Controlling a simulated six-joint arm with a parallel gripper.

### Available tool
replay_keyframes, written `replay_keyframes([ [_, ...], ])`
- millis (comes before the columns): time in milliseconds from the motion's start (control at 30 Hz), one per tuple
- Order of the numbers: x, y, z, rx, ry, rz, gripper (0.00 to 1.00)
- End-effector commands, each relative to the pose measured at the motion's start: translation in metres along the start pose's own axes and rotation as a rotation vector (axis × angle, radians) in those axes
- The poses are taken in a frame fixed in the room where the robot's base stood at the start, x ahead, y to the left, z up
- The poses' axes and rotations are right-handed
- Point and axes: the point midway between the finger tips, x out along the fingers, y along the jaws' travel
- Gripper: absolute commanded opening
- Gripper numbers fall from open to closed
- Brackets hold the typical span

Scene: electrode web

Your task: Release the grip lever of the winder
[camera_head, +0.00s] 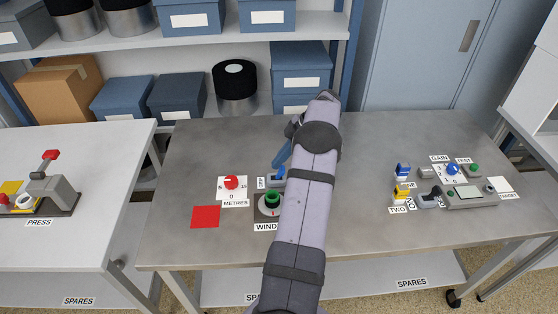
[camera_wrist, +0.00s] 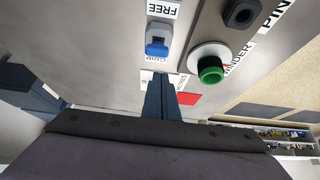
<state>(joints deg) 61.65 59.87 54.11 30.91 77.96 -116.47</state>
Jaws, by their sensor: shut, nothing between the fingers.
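The grip lever (camera_wrist: 158,42) is a small blue lever in the wrist view, between the labels FREE and GRIP, with its darker end toward GRIP. In the head view the blue lever (camera_head: 278,178) shows partly beside my arm. The winder (camera_wrist: 210,66) has a white disc and a green knob, right of the lever in the wrist view. The green knob also shows in the head view (camera_head: 271,197). My gripper (camera_wrist: 161,80) is shut and empty, its blue fingers pointing toward the lever. In the head view my gripper (camera_head: 277,164) is just above the lever; contact cannot be told.
A dark square socket (camera_wrist: 241,13) by the label PIN is near the winder. A red-knobbed METRES dial (camera_head: 231,183) and red square (camera_head: 205,216) lie left of it. A tester (camera_head: 470,195) and small parts stand at the right. The bench's back left is clear.

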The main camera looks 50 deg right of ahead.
Motion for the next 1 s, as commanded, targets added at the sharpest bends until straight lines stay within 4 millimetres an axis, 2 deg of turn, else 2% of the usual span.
replay_keyframes([
  [167, 0.001, 0.0, -0.008, -0.002, 0.0, 0.0, 0.0],
  [400, 0.006, 0.0, -0.042, -0.005, 0.0, -0.001, 0.0],
  [700, -0.053, 0.001, -0.026, 0.0, -0.001, 0.004, 0.0],
  [1000, -0.085, 0.001, -0.021, 0.0, 0.0, 0.001, 0.0],
])
